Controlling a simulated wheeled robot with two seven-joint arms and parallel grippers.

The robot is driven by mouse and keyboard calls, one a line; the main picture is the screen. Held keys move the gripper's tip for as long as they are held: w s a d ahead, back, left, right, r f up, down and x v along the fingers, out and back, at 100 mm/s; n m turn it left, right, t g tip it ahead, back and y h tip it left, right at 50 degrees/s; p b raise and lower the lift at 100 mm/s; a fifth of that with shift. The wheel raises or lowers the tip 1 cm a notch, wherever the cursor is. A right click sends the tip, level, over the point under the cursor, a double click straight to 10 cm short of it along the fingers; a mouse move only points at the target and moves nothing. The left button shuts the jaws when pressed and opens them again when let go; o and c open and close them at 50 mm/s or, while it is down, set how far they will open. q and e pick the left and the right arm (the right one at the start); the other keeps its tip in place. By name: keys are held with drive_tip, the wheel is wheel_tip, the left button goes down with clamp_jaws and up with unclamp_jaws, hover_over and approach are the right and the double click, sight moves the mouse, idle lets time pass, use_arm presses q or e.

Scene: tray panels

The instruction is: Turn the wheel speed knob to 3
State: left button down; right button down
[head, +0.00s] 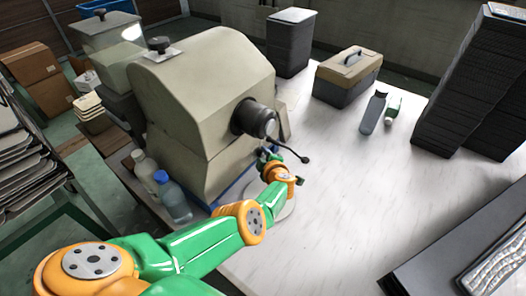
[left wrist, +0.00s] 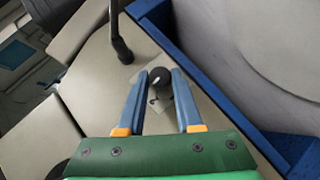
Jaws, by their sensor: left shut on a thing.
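The beige machine (head: 205,95) stands on the left part of the table. In the left wrist view a round dark knob (left wrist: 160,76) sits on a small pale plate on the machine's beige face (left wrist: 95,75). My left gripper (left wrist: 162,90) has its two blue fingers on either side of this knob and is shut on it. In the head view my left gripper (head: 271,158) is at the machine's front, below the dark cylinder, and the knob is hidden there. The dial's marks are too small to read. My right gripper is not in view.
A dark lever (head: 290,151) sticks out from the cylinder (head: 254,119) close to my gripper; a dark rod (left wrist: 120,42) is near the knob. Two bottles (head: 173,198) stand left of my arm. A toolbox (head: 346,77) is at the back. The middle of the table is clear.

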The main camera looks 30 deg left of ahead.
use_arm(q)
drive_tip(key=shift+w+m+g+b, duration=0.15)
drive_tip(key=shift+m+g+b, duration=0.15)
drive_tip(key=shift+g+b, duration=0.35)
drive_tip(key=m+g+b, duration=0.1)
drive_tip(key=g+b, duration=0.2)
drive_tip(key=b, duration=0.5)
drive_tip(key=shift+w+m, duration=0.15)
drive_tip(key=shift+m, duration=0.25)
drive_tip(key=shift+r+b, duration=0.2)
drive_tip(key=shift+b, duration=0.5)
drive_tip(key=shift+g, duration=0.25)
drive_tip(key=c, duration=0.6)
unclamp_jaws()
drive_tip(key=shift+a, duration=0.1)
